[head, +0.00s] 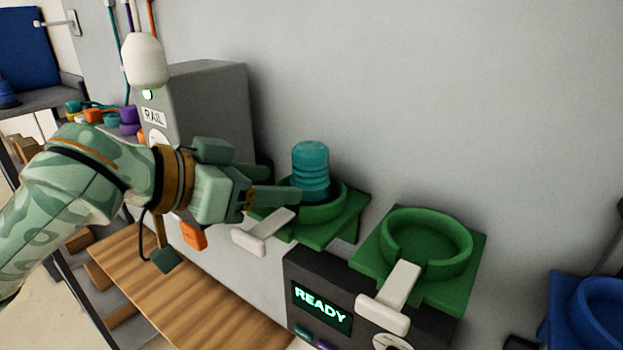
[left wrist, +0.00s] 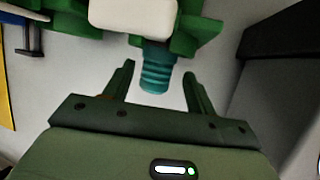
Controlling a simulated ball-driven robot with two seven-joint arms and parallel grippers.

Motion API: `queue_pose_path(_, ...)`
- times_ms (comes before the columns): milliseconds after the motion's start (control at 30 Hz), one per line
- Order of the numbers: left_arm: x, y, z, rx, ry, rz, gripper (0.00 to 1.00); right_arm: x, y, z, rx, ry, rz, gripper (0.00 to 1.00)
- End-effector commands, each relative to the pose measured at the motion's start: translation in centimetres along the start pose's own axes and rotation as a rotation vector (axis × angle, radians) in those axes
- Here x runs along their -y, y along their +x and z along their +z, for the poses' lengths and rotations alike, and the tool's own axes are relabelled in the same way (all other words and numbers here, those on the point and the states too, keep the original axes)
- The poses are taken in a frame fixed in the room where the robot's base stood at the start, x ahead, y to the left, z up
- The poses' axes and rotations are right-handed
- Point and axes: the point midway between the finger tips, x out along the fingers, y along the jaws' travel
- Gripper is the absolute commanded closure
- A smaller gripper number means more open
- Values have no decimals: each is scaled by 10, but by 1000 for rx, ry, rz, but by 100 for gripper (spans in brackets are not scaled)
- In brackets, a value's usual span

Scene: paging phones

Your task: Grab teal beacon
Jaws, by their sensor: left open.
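The teal beacon (head: 311,170) is a ribbed cylinder standing upright in the left green ring holder (head: 350,215) on the wall. My left gripper (head: 280,190) is open and reaches in from the left, its fingers at the lower part of the beacon. In the left wrist view the beacon (left wrist: 156,74) shows between the two open fingers (left wrist: 158,80), with gaps on both sides. The beacon's lower end is hidden by the holder in the head view. My right gripper is in neither view.
A second green holder (head: 462,265) to the right is empty, with a white lever (head: 392,295). A dark "READY" panel (head: 312,265) is below. A grey "RAIL" box (head: 215,100) is behind my left arm. A blue holder (head: 565,310) is at far right. A wooden shelf (head: 180,300) is below.

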Motion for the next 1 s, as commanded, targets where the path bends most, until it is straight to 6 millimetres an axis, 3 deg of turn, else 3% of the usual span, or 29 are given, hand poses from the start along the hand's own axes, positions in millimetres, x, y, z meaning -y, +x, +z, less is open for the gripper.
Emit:
queue_pose_path(167, 0, 14, -1, 0, 1, 1, 44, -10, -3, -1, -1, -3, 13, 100)
queue_pose_path(467, 1, 58, -4, 0, -2, 2, 44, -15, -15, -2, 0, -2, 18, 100)
queue_pose_path(733, 1, 63, -3, -1, 3, 0, 44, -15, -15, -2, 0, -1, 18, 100)
queue_pose_path(767, 1, 63, -3, -1, 3, 0, 49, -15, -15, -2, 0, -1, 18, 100)
queue_pose_path(900, 2, 63, -3, -1, 2, 0, 86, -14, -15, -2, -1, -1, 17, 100)
queue_pose_path(1000, 2, 62, -4, -4, 3, 0, 86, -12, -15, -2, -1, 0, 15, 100)
